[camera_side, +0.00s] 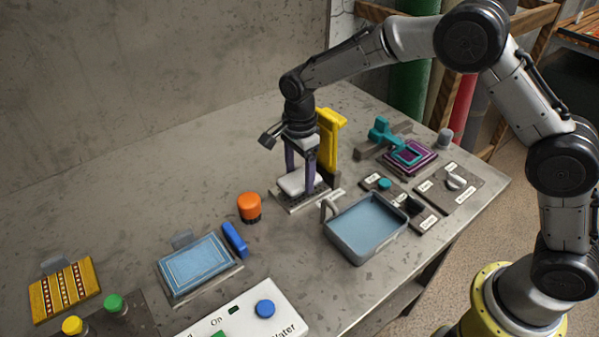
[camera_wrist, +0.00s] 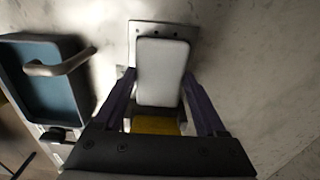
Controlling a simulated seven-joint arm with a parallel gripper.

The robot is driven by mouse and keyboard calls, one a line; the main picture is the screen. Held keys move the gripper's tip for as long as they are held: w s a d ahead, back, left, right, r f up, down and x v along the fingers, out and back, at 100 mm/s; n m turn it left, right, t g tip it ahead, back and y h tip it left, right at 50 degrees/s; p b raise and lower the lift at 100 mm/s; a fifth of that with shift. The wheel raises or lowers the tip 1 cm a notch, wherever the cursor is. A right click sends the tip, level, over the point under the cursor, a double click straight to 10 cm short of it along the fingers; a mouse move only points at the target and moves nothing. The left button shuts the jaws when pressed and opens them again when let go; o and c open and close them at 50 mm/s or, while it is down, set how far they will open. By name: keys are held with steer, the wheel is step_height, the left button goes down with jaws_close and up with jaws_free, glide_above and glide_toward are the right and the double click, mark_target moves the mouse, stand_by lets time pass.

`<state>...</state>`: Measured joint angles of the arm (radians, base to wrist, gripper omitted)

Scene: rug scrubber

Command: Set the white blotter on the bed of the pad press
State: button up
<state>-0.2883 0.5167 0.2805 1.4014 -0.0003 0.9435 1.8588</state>
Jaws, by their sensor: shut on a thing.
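The white blotter (camera_side: 295,184) is a pale rounded block, low over the grey bed of the pad press (camera_side: 290,207). In the wrist view the blotter (camera_wrist: 162,62) lies lengthwise over the bed plate (camera_wrist: 136,32), whose edges show around its far end. My gripper (camera_side: 302,179) points down with its purple fingers on either side of the blotter, shut on it. It also shows in the wrist view (camera_wrist: 159,77). I cannot tell whether the blotter touches the bed. The press's yellow upright (camera_side: 329,138) stands just behind my gripper; its yellow part (camera_wrist: 155,125) shows between the fingers.
A blue pad (camera_side: 194,264), a striped rug (camera_side: 64,290) and a button panel (camera_side: 265,309) lie nearer the front. A teal-and-purple device (camera_side: 408,155) is behind right.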

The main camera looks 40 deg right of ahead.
steer(key=shift+f, duration=0.65)
stand_by(0.4)
steer(key=o, duration=1.2)
steer(key=shift+r, duration=0.1)
step_height(320, 180, up, 14)
